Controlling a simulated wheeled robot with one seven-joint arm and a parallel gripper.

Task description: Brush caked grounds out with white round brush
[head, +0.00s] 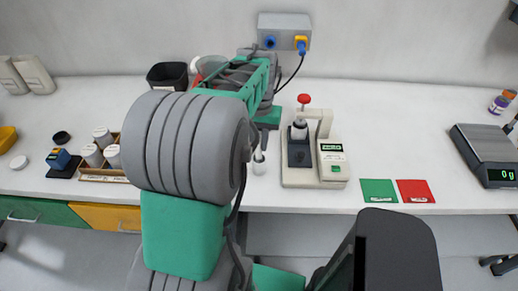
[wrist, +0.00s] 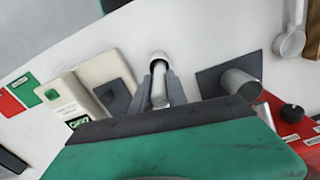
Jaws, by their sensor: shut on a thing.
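A white round brush (wrist: 158,84) is held between the grey fingers of my gripper (wrist: 158,92). Its rounded white end shows past the fingertips in the wrist view. In the head view the white brush (head: 259,164) hangs below my gripper (head: 261,147), over the front part of the counter. It is left of the cream machine (head: 331,166) with a red knob, apart from it. In the wrist view a metal cylinder (wrist: 240,83) stands on a dark square to the right. I cannot make out caked grounds.
Green (head: 379,191) and red (head: 415,191) squares lie right of the machine. A scale (head: 487,150) is at far right. A wooden caddy of white jars (head: 102,137) and a black bin (head: 167,76) stand left. My arm hides the counter's middle.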

